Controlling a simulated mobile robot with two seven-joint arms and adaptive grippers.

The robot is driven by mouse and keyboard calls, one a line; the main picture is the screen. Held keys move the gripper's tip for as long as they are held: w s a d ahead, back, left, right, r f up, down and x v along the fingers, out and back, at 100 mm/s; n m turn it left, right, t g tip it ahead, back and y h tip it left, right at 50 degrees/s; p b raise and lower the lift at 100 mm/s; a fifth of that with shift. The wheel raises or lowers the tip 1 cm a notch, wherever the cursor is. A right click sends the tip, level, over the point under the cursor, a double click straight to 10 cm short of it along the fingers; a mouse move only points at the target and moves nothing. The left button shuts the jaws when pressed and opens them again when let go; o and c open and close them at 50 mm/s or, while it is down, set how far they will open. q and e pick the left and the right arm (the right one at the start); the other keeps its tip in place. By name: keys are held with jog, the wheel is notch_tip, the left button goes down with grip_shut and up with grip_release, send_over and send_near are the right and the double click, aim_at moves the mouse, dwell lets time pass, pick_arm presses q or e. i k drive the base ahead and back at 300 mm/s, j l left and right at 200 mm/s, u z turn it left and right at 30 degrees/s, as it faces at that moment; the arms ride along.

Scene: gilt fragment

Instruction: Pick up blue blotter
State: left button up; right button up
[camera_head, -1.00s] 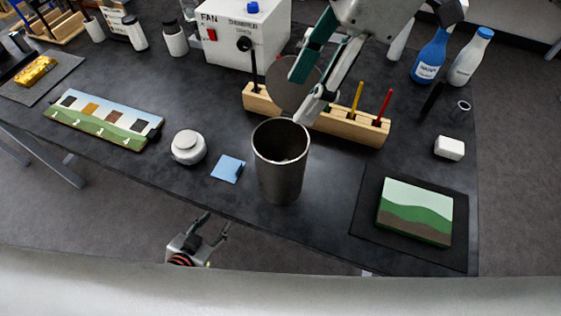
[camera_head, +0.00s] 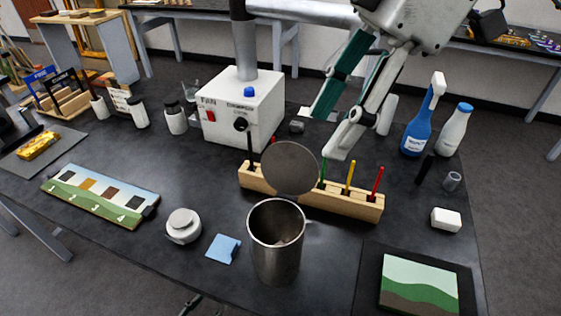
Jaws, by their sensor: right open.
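The blue blotter (camera_head: 222,249) is a small light-blue square lying flat on the dark table, between the white round jar (camera_head: 183,227) and the grey metal cup (camera_head: 276,262). My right gripper (camera_head: 332,132) is open and empty. It hangs above the wooden rack, up and to the right of the blotter and well apart from it. Only a dark fingertip of my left gripper (camera_head: 190,304) shows at the bottom edge, below the blotter; the rest is out of frame.
The wooden rack (camera_head: 340,204) holds coloured sticks and stands behind the cup, with a grey disc (camera_head: 289,168) in front of it. A white fan box (camera_head: 240,110) is farther back. A painted panel (camera_head: 420,285) lies at right, a numbered strip (camera_head: 100,195) at left.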

aim_at(223, 248)
jog(key=k, duration=1.5)
